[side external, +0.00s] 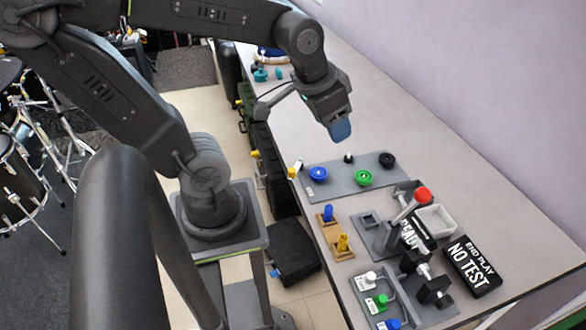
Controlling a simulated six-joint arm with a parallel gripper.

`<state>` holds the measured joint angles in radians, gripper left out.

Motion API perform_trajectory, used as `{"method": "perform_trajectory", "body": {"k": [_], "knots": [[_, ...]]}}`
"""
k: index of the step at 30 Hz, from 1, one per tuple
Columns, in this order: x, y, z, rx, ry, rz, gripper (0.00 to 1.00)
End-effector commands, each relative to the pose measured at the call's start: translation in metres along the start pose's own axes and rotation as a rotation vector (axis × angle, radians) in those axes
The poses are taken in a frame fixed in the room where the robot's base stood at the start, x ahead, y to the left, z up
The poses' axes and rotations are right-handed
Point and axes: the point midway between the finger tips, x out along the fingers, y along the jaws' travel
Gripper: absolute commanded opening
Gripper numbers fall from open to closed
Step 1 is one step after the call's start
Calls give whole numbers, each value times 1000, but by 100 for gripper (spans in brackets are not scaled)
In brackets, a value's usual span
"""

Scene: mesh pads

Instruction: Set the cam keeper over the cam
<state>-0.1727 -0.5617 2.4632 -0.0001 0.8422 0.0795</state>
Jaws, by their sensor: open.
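My gripper (341,131) has blue fingertips and hangs in the air above the table, to the back of the grey board of coloured parts. It is open, and no object shows in it. A black block-like fixture with a pale rod (432,283) stands at the front of the table; it may be the cam assembly, but I cannot tell which piece is the cam or the cam keeper. Neither can be named with certainty at this size.
A grey board (335,187) carries blue (318,174), green (363,177) and black (388,160) round parts. A red-knobbed lever (423,194) stands beside a white tray (436,220). A wooden block (335,238) holds blue and yellow pieces. A black sign (472,266) lies right. The table's right side is clear.

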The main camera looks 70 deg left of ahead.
Motion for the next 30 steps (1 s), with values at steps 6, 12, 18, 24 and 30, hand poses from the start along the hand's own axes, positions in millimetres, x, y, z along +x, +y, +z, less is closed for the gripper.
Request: {"method": "perform_trajectory", "body": {"k": [6, 12, 18, 24, 30], "knots": [[69, -85, -12, -156, -181, -68, 50], [126, -162, 15, -289, -315, -71, 50], [158, -205, 48, -373, -385, -52, 50], [170, -214, 59, -389, -401, -45, 50], [196, -212, 70, -389, -403, -43, 50]]}}
